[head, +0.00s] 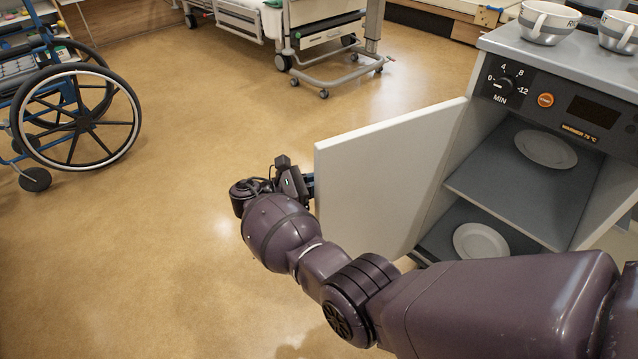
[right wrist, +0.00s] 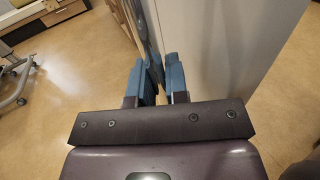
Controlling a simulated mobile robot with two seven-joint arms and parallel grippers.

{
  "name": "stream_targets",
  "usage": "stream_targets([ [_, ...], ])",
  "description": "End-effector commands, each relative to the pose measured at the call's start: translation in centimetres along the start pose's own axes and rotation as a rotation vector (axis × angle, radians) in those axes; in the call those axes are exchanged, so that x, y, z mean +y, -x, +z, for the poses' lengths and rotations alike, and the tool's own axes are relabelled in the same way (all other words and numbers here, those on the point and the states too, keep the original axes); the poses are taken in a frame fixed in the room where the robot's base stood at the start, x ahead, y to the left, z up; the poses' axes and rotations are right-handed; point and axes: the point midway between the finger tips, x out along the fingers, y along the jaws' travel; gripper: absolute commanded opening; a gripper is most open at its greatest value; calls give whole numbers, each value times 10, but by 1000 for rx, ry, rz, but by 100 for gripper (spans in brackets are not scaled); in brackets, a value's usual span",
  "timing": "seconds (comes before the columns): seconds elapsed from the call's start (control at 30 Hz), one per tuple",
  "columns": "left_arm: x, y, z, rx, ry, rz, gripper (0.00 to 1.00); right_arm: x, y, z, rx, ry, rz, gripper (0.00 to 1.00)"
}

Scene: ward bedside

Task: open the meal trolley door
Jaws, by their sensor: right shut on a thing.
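The grey meal trolley (head: 600,70) stands at the right of the head view. Its white door (head: 385,180) is swung well out to the left, so the inside shows. My right gripper (head: 306,186) is at the door's outer edge, its fingers partly hidden by my own wrist. In the right wrist view my right gripper's blue fingers (right wrist: 155,80) are shut on the door handle (right wrist: 143,35), beside the pale door panel (right wrist: 215,45). My left gripper is not in view.
Plates lie on the trolley's upper shelf (head: 510,195) and lower shelf. Cups (head: 548,22) stand on its top. A wheelchair (head: 75,115) is at the far left and a bed (head: 240,15) at the back. The floor (head: 180,230) left of the door is clear.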

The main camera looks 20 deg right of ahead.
Motion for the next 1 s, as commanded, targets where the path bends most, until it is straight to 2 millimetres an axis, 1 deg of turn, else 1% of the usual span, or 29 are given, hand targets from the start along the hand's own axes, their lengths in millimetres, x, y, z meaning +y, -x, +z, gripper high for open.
stream_targets([
  [0.4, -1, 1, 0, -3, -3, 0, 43, 0, -2, -1, -1, 2, -9, 0],
  [0.43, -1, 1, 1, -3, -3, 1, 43, 0, -2, -1, 0, 2, -9, 18],
  [0.57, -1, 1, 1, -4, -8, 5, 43, 0, -2, -1, 0, 2, -8, 38],
  [0.87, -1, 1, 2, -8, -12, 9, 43, 0, 0, 0, 0, 1, -6, 38],
  [1.0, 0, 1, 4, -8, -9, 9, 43, 0, 12, -1, 1, 2, -6, 38],
])
